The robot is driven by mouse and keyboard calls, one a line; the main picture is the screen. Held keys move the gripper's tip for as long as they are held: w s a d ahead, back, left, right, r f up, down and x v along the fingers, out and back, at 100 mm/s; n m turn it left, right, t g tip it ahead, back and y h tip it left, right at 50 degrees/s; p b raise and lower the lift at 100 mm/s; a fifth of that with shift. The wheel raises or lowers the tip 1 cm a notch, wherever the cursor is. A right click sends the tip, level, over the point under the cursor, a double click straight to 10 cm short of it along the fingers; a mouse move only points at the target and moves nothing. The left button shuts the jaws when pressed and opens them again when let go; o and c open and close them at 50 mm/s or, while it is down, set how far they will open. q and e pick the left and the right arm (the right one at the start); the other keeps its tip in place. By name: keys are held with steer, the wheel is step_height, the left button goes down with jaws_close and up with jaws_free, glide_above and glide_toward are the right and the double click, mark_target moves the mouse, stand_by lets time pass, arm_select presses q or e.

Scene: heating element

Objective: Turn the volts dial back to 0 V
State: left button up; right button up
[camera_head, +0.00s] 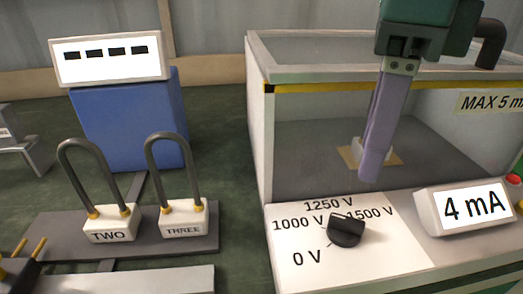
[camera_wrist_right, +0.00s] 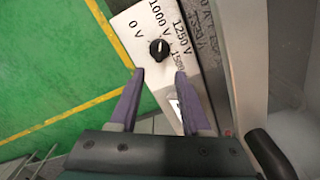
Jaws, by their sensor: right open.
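The black volts dial (camera_head: 345,231) sits on a white panel (camera_head: 290,272) printed 0 V, 1000 V, 1250 V and 1500 V, at the front of the glass-sided tank. I cannot tell clearly which mark the dial points to. My right gripper (camera_head: 372,178) hangs above and slightly behind the dial, apart from it, its purple fingers pointing down. In the right wrist view the dial (camera_wrist_right: 159,49) lies beyond the two spread, empty fingertips (camera_wrist_right: 160,73), roughly in line with the gap between them. My left gripper is not in view.
A sign reading 4 mA (camera_head: 470,207) stands right of the panel, with a red button (camera_head: 513,180) beyond it. The tank's near wall and yellow-edged rim (camera_head: 350,84) lie behind the dial. Looped heating elements TWO (camera_head: 109,230) and THREE (camera_head: 182,221) stand at left.

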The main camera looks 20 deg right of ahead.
mark_target(352, 220)
step_height(352, 220, down, 10)
steer(key=shift+s+r+b, duration=0.1)
steer(key=shift+r+b, duration=0.1)
steer(key=shift+b, duration=0.15)
jaws_close()
stand_by(0.5)
